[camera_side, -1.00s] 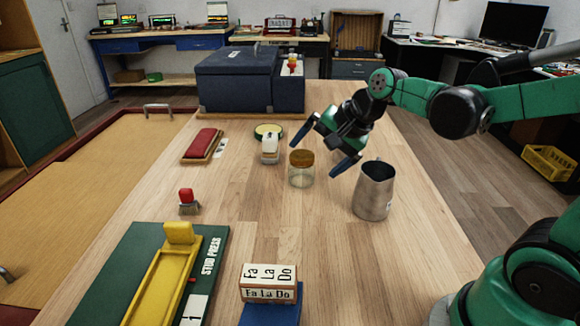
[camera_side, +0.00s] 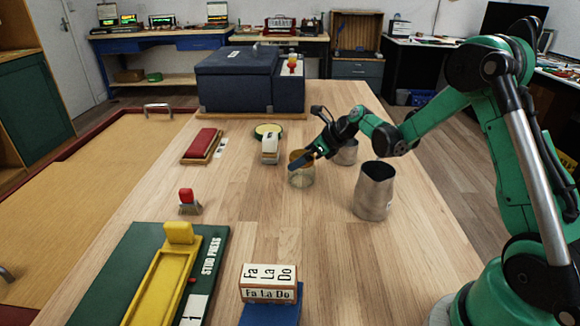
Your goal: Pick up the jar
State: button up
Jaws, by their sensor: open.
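The jar (camera_side: 302,179) is clear glass with an amber-brown lid and stands upright on the wooden table, near the middle of the side view. My gripper (camera_side: 304,158) is at the jar's lid, coming in from the upper right. One dark blue finger crosses in front of the lid and hides part of it. The other finger is hard to make out, so I cannot tell whether it lies behind the jar or whether either finger touches it. My gripper is open.
A metal pitcher (camera_side: 374,190) stands right of the jar, and a smaller metal cup (camera_side: 346,152) stands behind my gripper. The table in front of the jar is clear.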

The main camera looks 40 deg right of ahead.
jog(key=shift+w+a+f, duration=0.15)
jog(key=shift+w+f, duration=0.25)
jog(key=c, duration=1.3)
